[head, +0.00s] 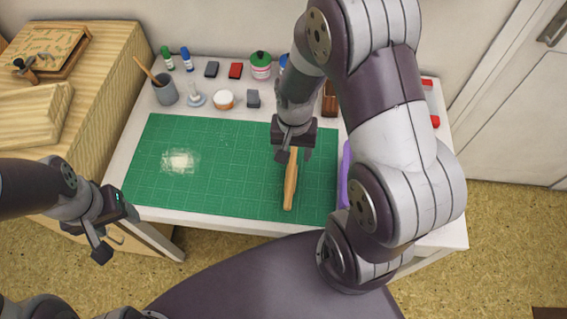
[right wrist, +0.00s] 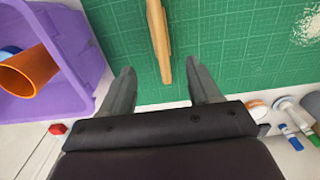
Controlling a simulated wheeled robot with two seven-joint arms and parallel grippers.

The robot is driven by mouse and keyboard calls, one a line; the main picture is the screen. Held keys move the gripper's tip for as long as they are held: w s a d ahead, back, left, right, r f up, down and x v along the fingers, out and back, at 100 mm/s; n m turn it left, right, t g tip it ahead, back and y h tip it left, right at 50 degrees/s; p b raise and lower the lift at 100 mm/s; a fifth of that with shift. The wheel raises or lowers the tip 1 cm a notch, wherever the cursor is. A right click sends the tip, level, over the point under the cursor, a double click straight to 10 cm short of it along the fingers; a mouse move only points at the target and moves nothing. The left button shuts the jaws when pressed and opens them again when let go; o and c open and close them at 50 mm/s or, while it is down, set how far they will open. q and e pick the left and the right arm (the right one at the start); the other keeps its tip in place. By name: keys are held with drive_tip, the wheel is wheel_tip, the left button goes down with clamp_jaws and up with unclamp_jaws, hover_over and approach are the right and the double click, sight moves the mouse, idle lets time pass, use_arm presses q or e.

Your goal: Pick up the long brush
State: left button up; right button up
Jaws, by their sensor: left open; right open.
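The long brush (head: 290,186), a narrow light-wood piece, lies on the green cutting mat (head: 225,190) with its length running front to back. My right gripper (head: 295,155) is open over its far end. In the right wrist view, the brush (right wrist: 158,38) extends between the two spread fingers (right wrist: 163,75), with space on both sides; I see no finger touching it. Its far end is partly hidden by the gripper. My left gripper (head: 109,246) is open and empty, off the table's front left edge.
A purple bin (right wrist: 88,60) with an orange cup (right wrist: 30,72) stands beside the brush, mostly hidden by my right arm in the head view. The mat's left half is clear apart from a white patch.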

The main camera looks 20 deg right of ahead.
hover_over(291, 173)
drive_tip(key=f, duration=0.5)
drive_tip(key=shift+s+f, duration=0.2)
drive_tip(key=shift+f, duration=0.15)
drive_tip(key=f, duration=0.6)
drive_tip(key=shift+w+f, duration=0.15)
drive_tip(key=shift+w, duration=0.05)
drive_tip(key=shift+c, duration=0.3)
clamp_jaws()
wheel_tip(291, 173, up, 10)
drive_tip(key=shift+r, duration=0.1)
